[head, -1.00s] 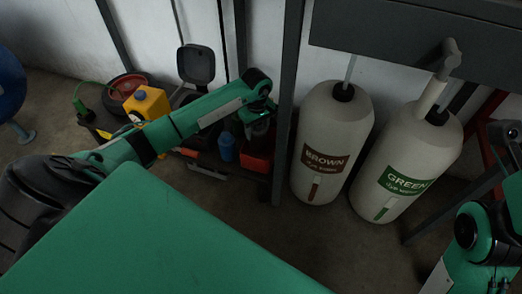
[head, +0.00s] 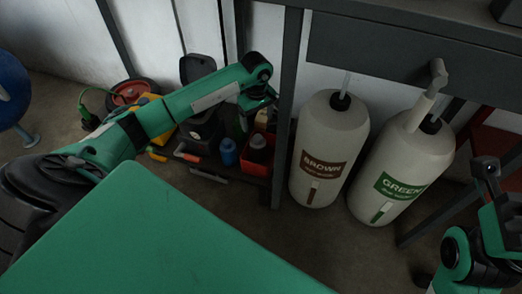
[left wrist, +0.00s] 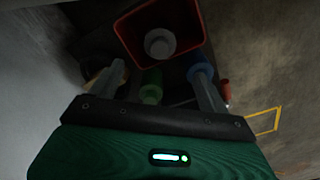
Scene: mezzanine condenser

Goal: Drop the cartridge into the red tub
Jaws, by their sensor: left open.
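The red tub (head: 256,170) stands on a low dark shelf beside the table leg in the head view. A dark grey cylinder with a paler top, which looks like the cartridge (head: 258,146), stands inside it. In the left wrist view the tub (left wrist: 122,38) is at the top, with the round pale end of the cylinder (left wrist: 160,43) inside its rim. My left gripper (head: 262,104) is above the tub, apart from the cylinder. Its fingers (left wrist: 162,86) are spread with nothing held between them. My right arm shows at the right edge; its jaws are unclear.
A blue bottle (head: 228,152) stands left of the tub, and a green bottle (left wrist: 151,88) shows below the tub in the wrist view. The brown-label container (head: 322,150) and green-label container (head: 400,170) stand to the right, past the table leg (head: 284,110).

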